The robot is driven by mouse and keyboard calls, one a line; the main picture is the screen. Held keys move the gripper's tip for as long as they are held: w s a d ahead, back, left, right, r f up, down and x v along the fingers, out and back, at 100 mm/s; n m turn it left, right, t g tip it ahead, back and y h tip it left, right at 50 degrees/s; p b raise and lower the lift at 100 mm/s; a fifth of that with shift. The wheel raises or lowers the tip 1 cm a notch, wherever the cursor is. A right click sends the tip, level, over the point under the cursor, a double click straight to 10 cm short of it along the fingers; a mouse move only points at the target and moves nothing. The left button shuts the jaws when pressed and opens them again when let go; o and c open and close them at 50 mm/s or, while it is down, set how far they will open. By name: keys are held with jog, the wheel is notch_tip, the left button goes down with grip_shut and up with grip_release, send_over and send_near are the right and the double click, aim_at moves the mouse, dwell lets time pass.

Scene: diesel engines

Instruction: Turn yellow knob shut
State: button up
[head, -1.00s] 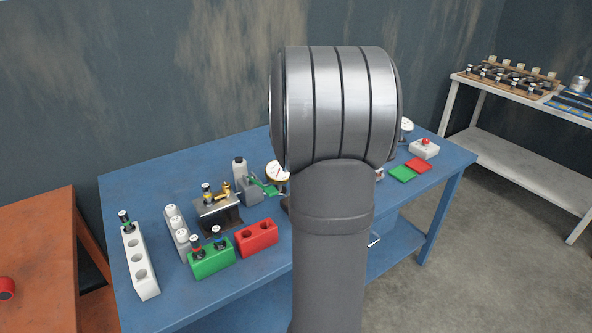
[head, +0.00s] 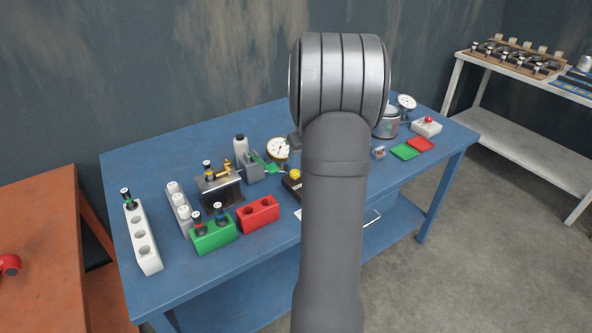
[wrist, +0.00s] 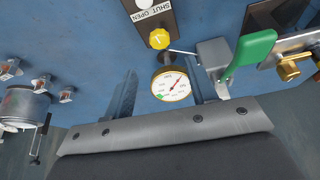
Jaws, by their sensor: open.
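The yellow knob (wrist: 158,38) sits on a dark plate (wrist: 152,16) with OPEN and SHUT lettering that reads upside down in the wrist view. In the head view the yellow knob (head: 295,174) shows just left of my arm, which covers part of the plate. A small dark mark shows on the knob; I cannot tell its setting. My gripper (wrist: 160,76) is open and empty, its two fingers apart at left and right. The knob lies beyond the fingertips in the wrist view, not between them. In the head view my arm hides most of the gripper.
A dial gauge (wrist: 171,85) shows between the fingers in the wrist view. A green-handled lever (wrist: 248,54) on a grey block stands right of the knob there. A metal pot (wrist: 22,106) is at left. Red (head: 258,213) and green (head: 214,235) racks stand on the blue table (head: 140,185).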

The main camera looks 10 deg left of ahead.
jog(key=x, duration=0.9)
jog(key=shift+f, duration=0.1)
jog(key=shift+c, duration=0.4)
jog(key=c, duration=0.9)
jog(key=shift+a+m+t+h, duration=0.15)
jog(key=shift+m+h, duration=0.25)
jog(key=shift+m, duration=0.7)
jog(key=shift+m+t+h, duration=0.25)
jog(key=shift+m+h, duration=0.15)
jog(key=shift+m, duration=0.7)
jog(key=o, duration=1)
jog(key=shift+s, duration=0.1)
